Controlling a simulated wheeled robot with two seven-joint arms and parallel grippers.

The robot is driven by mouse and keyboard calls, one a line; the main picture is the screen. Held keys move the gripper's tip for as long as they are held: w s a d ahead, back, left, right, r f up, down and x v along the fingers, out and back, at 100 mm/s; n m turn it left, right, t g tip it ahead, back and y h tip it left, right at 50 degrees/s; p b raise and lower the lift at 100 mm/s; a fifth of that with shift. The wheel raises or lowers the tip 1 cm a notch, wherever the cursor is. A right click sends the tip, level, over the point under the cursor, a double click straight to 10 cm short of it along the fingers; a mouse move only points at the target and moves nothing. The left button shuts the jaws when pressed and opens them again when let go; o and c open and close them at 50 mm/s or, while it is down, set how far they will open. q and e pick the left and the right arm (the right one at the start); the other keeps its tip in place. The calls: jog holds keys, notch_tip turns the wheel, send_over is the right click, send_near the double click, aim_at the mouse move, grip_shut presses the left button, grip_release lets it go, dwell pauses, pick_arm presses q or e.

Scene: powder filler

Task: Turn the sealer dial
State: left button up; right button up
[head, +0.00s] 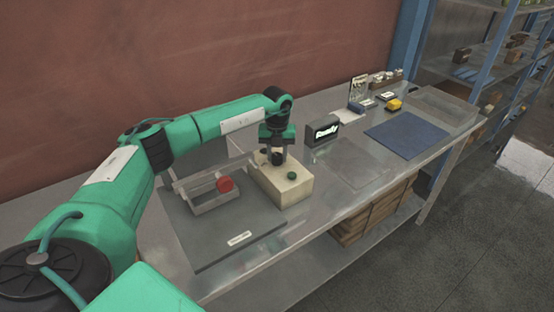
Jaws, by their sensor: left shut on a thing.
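The sealer looks to be a cream box (291,191) on the bench, with a green button (291,175) on its top. A dark round dial (277,158) stands on the box's top, behind the button. My left gripper (277,155) points down over the box, its fingers closed around the dial. The fingers partly hide the dial, so I cannot tell how far it is turned. My right gripper is out of view.
Left of the box, a grey frame with a red knob (225,184) sits on a dark grey plate (225,240). A black sign (322,131) stands right of the box. A blue mat (407,134) lies farther right. A brown wall rises behind.

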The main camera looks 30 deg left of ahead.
pick_arm(q)
jog(key=m+b, duration=0.2)
jog(key=m, duration=0.1)
jog(key=shift+f+m, duration=0.1)
jog(key=shift+m, duration=0.3)
jog(key=m+b, duration=0.1)
jog(key=m, duration=0.1)
jog(key=shift+m+b, duration=0.35)
jog(key=shift+m, duration=0.05)
jog(key=m+b, duration=0.1)
jog(key=m, duration=0.1)
jog(key=shift+m, duration=0.3)
jog(key=m+b, duration=0.1)
jog(key=m, duration=0.1)
jog(key=shift+m, duration=0.9)
jog(key=shift+b, duration=0.3)
jog(key=o, duration=1)
